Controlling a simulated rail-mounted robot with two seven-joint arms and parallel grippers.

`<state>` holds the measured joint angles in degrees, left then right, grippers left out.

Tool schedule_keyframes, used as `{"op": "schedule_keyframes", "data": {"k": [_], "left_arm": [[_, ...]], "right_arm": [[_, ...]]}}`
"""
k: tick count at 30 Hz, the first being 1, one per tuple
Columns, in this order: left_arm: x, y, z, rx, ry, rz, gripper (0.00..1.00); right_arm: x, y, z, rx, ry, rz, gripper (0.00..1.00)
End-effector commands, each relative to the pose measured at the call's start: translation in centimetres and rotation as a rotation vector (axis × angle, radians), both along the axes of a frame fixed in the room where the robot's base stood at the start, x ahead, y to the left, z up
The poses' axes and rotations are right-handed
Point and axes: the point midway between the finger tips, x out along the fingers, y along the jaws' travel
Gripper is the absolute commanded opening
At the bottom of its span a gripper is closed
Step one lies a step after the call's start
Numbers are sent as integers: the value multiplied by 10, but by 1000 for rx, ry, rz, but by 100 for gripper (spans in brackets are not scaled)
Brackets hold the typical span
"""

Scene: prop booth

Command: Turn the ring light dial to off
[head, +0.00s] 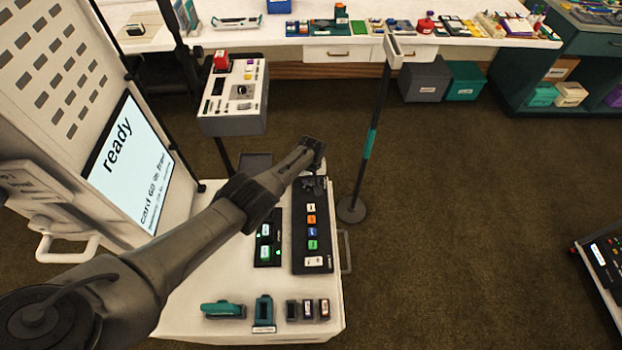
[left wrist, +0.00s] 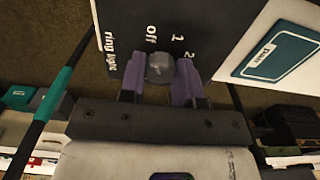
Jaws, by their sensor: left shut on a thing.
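The ring light dial (left wrist: 159,68) is a small grey round knob on a black panel (left wrist: 118,35). White "off", "1" and "2" labels run beside it, with "ring light" printed near the panel edge. My left gripper (left wrist: 158,76) has purple fingers, one on each side of the dial, and is shut on it. Which label the dial points at is not clear. In the head view my left gripper (head: 314,178) is at the far end of the black panel (head: 298,240), which lies on the white cart top; the dial is hidden there. My right gripper is not in view.
Coloured buttons (head: 312,232) line the panel, with a green-lit switch box (head: 266,252) at its left. A screen reading "ready" (head: 128,162) stands left. A thin post (head: 373,140) rises beyond the cart's right edge. Small items, including a teal stapler (head: 222,310), lie along the front.

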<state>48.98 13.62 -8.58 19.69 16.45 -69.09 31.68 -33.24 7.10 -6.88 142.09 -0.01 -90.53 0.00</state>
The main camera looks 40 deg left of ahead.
Motion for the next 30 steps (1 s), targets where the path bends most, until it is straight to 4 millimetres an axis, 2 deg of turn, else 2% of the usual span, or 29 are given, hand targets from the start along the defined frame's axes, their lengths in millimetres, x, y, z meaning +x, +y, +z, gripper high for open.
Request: {"op": "schedule_keyframes", "data": {"k": [12, 13, 20, 30], "left_arm": [[1, -1, 2, -2, -2, 7, 7], [1, 0, 2, -2, -2, 7, 32], [1, 0, 1, -1, -1, 7, 54], [0, 0, 5, -1, -1, 6, 56]], "right_arm": [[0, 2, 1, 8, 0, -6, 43], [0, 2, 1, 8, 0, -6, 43], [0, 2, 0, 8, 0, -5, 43], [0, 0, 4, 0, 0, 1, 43]]}}
